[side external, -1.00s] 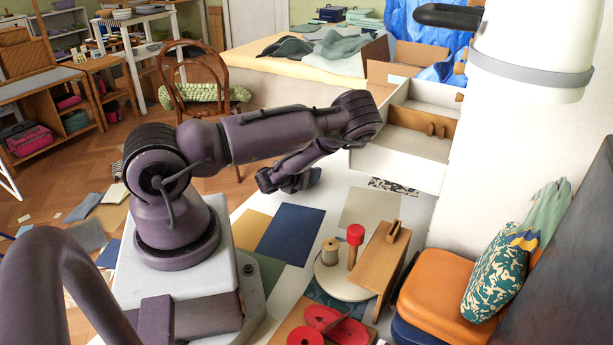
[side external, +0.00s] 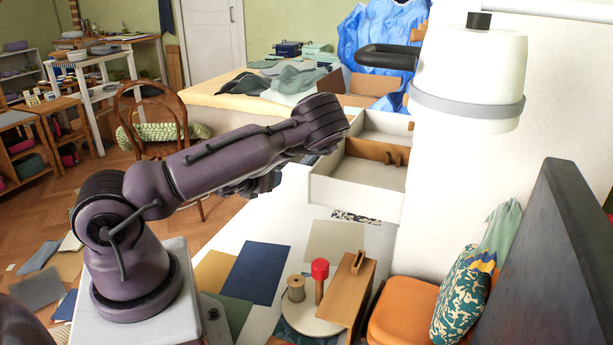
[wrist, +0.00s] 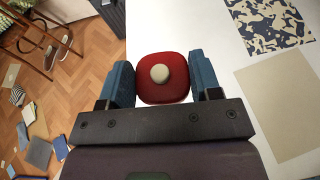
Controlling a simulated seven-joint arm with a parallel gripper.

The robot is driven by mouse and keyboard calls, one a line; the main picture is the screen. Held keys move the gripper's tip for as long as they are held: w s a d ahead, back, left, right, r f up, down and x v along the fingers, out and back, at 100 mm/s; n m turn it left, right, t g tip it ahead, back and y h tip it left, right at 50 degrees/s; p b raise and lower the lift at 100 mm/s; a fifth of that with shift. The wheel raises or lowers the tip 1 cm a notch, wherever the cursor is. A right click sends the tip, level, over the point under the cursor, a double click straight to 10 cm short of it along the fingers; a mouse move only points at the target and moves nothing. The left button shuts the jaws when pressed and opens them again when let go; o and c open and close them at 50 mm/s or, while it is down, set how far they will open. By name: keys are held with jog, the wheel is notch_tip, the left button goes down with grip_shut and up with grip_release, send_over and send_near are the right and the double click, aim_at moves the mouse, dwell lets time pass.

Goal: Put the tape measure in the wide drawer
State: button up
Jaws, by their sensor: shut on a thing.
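The tape measure (wrist: 163,93), a red rounded block with a pale round button, sits between the two blue fingers of my gripper (wrist: 162,78) in the wrist view. The fingers are shut on its sides, and it is held above the floor and the edge of the white surface. In the side external view my gripper (side external: 262,184) is mostly hidden behind my forearm, and the tape measure cannot be made out. An open white drawer (side external: 352,194) with wooden inner parts stands to the right of my gripper; I cannot tell whether it is the wide one.
More open compartments (side external: 386,123) lie behind that drawer. A round board (side external: 300,322) with a spool and red-topped peg, and a wooden block (side external: 347,290), are in front. Flat coloured sheets (side external: 258,272) lie on the white surface.

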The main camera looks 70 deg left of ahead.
notch_tip(320, 180, up, 26)
jog(key=w+d+m+t+h, duration=0.2)
jog(key=w+d+m+h, duration=0.25)
jog(key=w, duration=0.75)
jog(key=w+d+m+t+h, duration=0.2)
jog(key=w+d+m+h, duration=0.3)
jog(key=w, duration=0.7)
jog(key=shift+n+g, duration=0.3)
jog(key=shift+n, duration=0.15)
jog(key=w+a+f, duration=0.1)
jog(key=w+f, duration=0.3)
jog(key=w+a+f, duration=0.1)
jog(key=w+f, duration=0.3)
jog(key=f, duration=0.1)
jog(key=w+a+f, duration=0.1)
jog(key=w+f, duration=0.3)
jog(key=f, duration=0.1)
jog(key=shift+w+a, duration=0.1)
jog(key=shift+a, duration=0.25)
jog(key=shift+w+a+f, duration=0.2)
jog(key=shift+w+f, duration=0.3)
jog(key=shift+f, duration=1.5)
jog(key=shift+f, duration=0.1)
